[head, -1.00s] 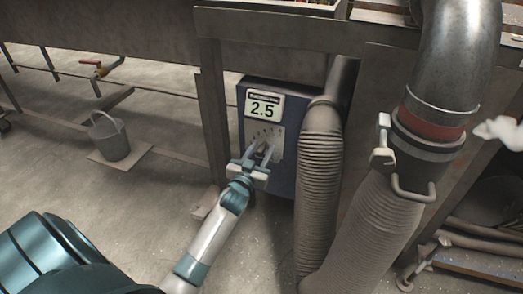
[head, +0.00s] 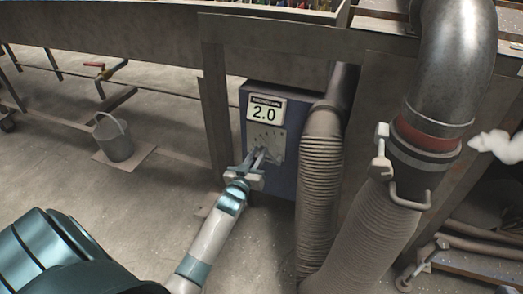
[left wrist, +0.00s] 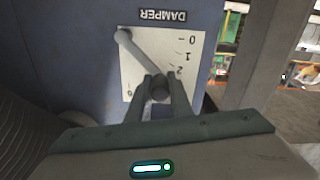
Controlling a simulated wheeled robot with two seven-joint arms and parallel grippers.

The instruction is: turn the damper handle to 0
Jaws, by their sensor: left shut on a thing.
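The damper handle (left wrist: 143,62) is a grey lever on a white scale plate (left wrist: 206,62) marked DAMPER, upside down in the left wrist view. Its round pivot is at upper left, and its knob (left wrist: 160,87) is between my left gripper's fingers (left wrist: 160,92). The knob end lies near the 2 mark; 1 and 0 lie farther up along the scale. In the head view my left gripper (head: 255,160) is shut on the handle, on the front of the blue box (head: 283,183). The box's display (head: 265,112) reads 2.0. My right gripper is not in view.
A grey ribbed hose (head: 320,185) runs close along the box's right side. A larger hose (head: 365,220) and metal duct (head: 458,60) stand farther right. A steel post (head: 215,125) is just left of the box. A bucket (head: 115,138) stands on the floor at left.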

